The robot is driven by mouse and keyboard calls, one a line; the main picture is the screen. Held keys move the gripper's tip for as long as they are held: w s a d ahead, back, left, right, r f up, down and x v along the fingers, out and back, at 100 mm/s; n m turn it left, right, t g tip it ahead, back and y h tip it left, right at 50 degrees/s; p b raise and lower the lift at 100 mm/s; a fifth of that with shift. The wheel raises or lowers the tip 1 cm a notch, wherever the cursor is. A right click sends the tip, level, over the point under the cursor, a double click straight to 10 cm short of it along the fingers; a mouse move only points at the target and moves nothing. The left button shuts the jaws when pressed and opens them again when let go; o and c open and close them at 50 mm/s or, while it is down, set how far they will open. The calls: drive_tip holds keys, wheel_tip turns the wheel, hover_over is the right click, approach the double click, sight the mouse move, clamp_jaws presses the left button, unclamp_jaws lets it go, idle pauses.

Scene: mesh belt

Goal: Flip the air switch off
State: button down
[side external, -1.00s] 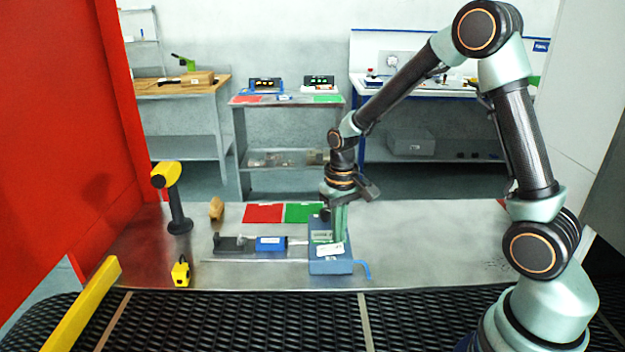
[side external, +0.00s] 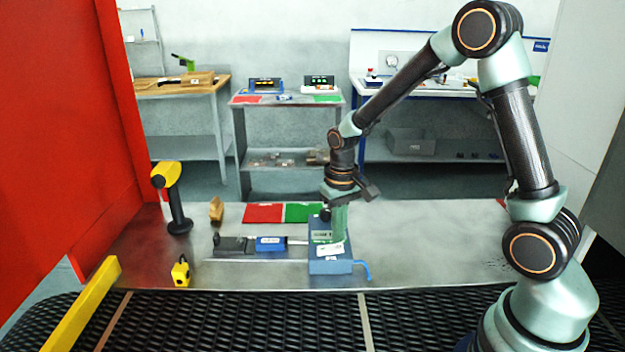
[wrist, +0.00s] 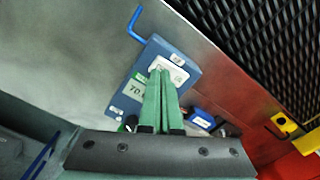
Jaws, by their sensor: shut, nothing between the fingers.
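A blue box (side external: 331,267) with a small display and white labels stands on the metal table, right of the middle. It also shows in the wrist view (wrist: 181,49), with a label on its face and a bent blue tube (wrist: 134,23) at its end. My gripper (side external: 338,240) points down at the box's top, its green fingers together with nothing between them. In the wrist view the fingertips (wrist: 160,74) overlap the box beside a white label. I cannot make out a separate air switch; the fingers cover part of the box. Contact is unclear.
A dark fixture with a blue block (side external: 270,243) lies left of the box. Red (side external: 263,213) and green (side external: 303,213) mats lie behind. A yellow-and-black scanner (side external: 174,195) and small yellow device (side external: 181,272) stand left. The mesh belt (side external: 250,322) runs in front. The table's right is clear.

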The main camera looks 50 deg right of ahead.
drive_tip(key=shift+f, duration=1)
idle(0.5)
drive_tip(key=shift+r, duration=3.55)
wheel_tip(320, 180, up, 7)
drive_tip(key=n+t, duration=0.1)
drive_tip(key=t, duration=0.1)
hover_over(338, 247)
drive_tip(key=s+a, duration=0.2)
drive_tip(key=s, duration=0.1)
drive_tip(key=s+a+r+n+t, duration=0.2)
drive_tip(key=s+r+t, duration=0.1)
drive_tip(key=s+r, duration=0.2)
drive_tip(key=shift+s+a+r+t, duration=0.2)
drive_tip(key=shift+s+t, duration=0.1)
drive_tip(key=shift+s, duration=0.85)
